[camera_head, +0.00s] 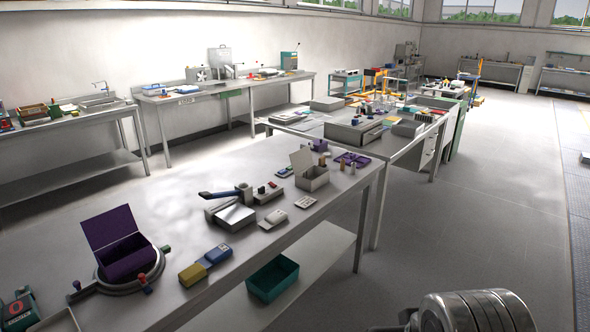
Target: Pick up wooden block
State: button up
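I cannot clearly make out a wooden block. Small brownish upright pieces (322,161) stand by an open-lidded grey box (312,178) near the far end of the nearest bench (318,212); they are too small to tell whether one is wooden. A yellow and blue block-shaped item (205,264) lies at the front edge of the same bench; its material is unclear. A rounded metallic part, likely of my arm, shows at the bottom right over the floor. My gripper's fingers are not visible.
An open purple box (122,245) sits in a round clamp fixture on the nearest bench. A teal bin (273,278) is on its lower shelf. A grey device with a dark blue handle (232,207) stands mid-bench. The floor to the right (480,230) is clear.

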aim_at(322, 160)
jog(key=z, duration=0.9)
jog(key=i, duration=3.5)
